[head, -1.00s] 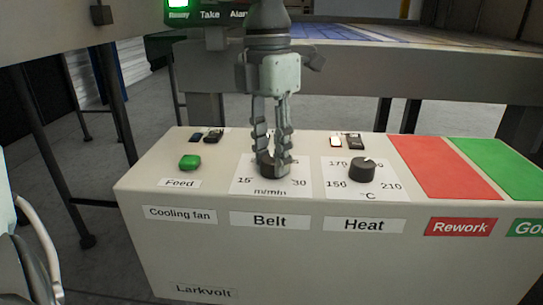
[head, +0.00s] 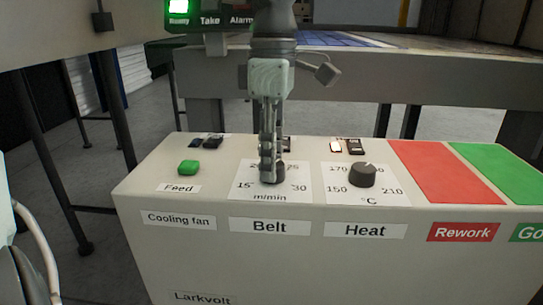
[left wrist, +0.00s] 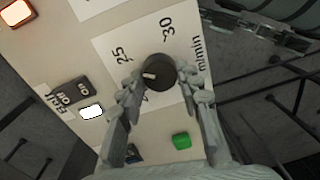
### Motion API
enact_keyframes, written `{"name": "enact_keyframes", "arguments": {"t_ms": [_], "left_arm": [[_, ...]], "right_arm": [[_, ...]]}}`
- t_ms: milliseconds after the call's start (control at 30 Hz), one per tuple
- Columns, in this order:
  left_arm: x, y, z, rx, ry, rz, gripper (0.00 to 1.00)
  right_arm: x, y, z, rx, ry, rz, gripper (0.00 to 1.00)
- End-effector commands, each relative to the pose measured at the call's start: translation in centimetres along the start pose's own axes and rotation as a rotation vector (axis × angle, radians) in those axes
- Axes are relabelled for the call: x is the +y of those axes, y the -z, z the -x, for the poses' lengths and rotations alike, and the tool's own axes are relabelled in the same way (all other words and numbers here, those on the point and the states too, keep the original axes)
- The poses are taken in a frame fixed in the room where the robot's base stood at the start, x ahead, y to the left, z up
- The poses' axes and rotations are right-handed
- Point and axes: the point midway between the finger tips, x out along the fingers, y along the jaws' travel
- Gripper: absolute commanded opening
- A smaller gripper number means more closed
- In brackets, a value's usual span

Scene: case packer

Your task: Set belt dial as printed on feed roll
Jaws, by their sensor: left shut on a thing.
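The belt dial (head: 279,172) is a dark round knob on a white scale plate above the label "Belt". My left gripper (head: 268,170) reaches down from above, its fingers shut on the dial and partly hiding it. In the left wrist view the dial (left wrist: 157,70) sits between the two fingers. The 20 is mostly hidden by a finger. No feed roll or value printed on one can be made out. My right gripper is not in view.
The heat dial (head: 362,176) stands to the right. A green Feed button (head: 188,168) is to the left, with small dark switches (head: 213,141) behind it. Red (head: 445,171) and green (head: 503,165) pads lie at the right of the console. A green light (head: 178,6) glows above Ready.

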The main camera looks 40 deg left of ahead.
Motion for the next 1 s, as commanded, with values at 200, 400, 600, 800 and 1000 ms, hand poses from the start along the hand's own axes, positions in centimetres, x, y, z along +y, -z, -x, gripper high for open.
{"name": "enact_keyframes", "arguments": {"t_ms": [200,400,600,800,1000], "left_arm": [[0.14,-0.07,0.20,0.002,-0.005,-0.080,0.05],[0.16,-0.08,0.20,0.003,-0.006,-0.110,0.05],[0.16,-0.08,0.21,0.003,-0.006,-0.115,0.05],[0.17,-0.09,0.22,0.003,-0.006,-0.114,0.05],[0.11,-0.06,0.14,0.004,-0.004,-0.114,0.55]], "right_arm": [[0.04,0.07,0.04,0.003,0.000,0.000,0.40],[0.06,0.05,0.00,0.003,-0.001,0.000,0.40],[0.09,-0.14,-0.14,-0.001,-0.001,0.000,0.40],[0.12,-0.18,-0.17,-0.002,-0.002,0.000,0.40],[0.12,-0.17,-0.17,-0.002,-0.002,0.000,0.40]]}}
